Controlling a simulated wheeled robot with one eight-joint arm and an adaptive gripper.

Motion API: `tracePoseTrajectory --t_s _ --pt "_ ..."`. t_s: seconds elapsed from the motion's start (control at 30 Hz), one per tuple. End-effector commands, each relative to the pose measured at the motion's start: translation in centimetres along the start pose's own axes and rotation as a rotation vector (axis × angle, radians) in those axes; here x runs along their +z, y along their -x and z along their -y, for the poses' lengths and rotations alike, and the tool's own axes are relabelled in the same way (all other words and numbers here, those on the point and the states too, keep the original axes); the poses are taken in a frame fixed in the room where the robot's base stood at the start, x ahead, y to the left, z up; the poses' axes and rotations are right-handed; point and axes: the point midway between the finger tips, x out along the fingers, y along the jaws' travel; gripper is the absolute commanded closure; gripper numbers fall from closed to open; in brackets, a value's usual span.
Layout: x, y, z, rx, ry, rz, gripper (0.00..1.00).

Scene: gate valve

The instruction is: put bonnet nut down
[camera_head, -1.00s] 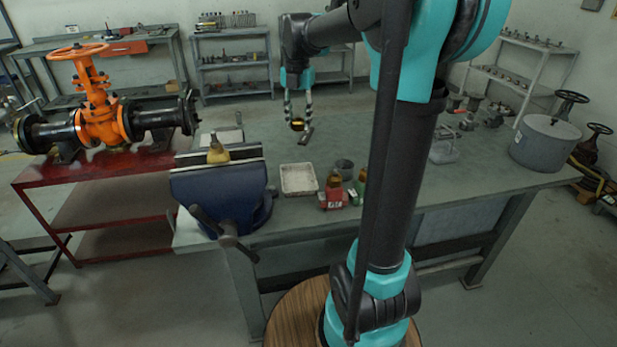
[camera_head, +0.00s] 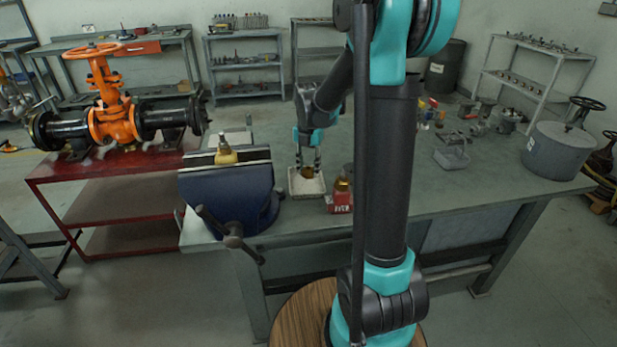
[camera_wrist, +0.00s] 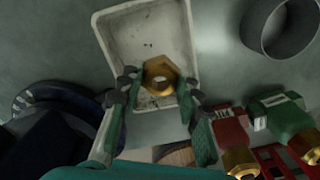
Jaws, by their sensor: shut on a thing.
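The bonnet nut (camera_wrist: 161,77) is a brass hexagonal ring, held between the fingertips of my gripper (camera_wrist: 160,90) in the wrist view. In the head view my gripper (camera_head: 308,168) points down over a small white tray (camera_head: 296,186), with the nut (camera_head: 307,172) small between its fingers. The wrist view shows the tray (camera_wrist: 108,22) behind the nut, worn and speckled inside. The nut appears over the tray's near part. I cannot tell whether it touches the tray floor.
A blue vise (camera_head: 228,193) holding a brass part stands left of the tray. An orange valve (camera_head: 112,118) stands on the red table.

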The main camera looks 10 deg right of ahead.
Motion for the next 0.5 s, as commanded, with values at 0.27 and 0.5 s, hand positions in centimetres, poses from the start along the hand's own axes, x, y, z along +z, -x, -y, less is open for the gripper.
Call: tracePoseTrajectory --t_s 0.27,0.5 --pt "0.0 -3.3 0.0 0.0 0.0 0.0 0.99" --pt "0.0 -3.5 0.0 0.0 0.0 0.0 0.99"
